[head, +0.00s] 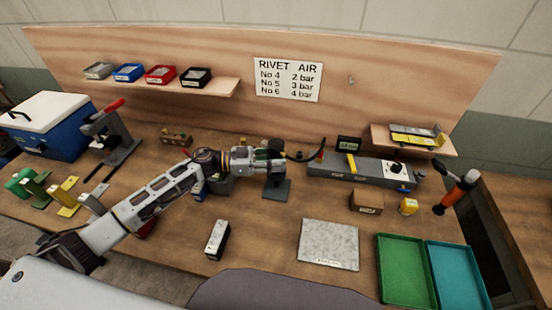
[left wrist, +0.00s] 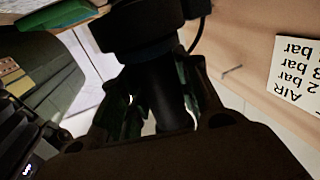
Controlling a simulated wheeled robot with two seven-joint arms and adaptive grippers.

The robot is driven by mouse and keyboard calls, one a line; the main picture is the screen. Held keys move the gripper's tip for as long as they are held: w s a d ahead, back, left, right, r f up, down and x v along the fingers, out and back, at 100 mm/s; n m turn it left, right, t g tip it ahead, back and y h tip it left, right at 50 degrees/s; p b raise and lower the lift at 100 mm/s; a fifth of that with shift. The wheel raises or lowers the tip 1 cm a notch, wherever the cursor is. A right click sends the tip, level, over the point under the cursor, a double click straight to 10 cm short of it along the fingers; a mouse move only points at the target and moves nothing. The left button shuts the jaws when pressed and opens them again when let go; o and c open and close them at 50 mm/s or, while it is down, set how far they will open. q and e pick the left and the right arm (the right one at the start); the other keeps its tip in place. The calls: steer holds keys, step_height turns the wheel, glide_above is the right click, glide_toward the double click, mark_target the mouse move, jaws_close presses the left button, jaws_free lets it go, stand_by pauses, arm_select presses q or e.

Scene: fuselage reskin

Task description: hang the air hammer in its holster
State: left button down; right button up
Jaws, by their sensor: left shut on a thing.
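My left gripper (head: 268,154) is shut on a dark tool with a thick round body, which I take to be the air hammer (head: 277,174). It is held above the middle of the bench. In the left wrist view the black body (left wrist: 165,95) stands between the two green-sided fingers, with a wider dark part beyond them. A dark hose or cable runs off from it to the right in the head view. A dark flat plate (head: 275,190) lies below the tool; I cannot tell whether they touch. I cannot make out the holster for certain. My right gripper is not in view.
A grey unit (head: 350,169) with a yellow band stands right of the gripper. An orange-and-black tool (head: 460,188) stands at the bench's right end. A speckled slab (head: 328,244), a green tray (head: 405,270) and a teal tray (head: 458,275) lie in front. A shelf (head: 222,88) holds small bins.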

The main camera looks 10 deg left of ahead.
mark_target(276, 144)
arm_select(q)
steer(key=shift+r, duration=0.15)
steer(key=c, duration=1)
jaws_free()
steer(key=shift+o, duration=0.2)
steer(key=shift+f, duration=0.25)
steer(key=shift+r, duration=5.2)
steer(key=shift+f, duration=0.1)
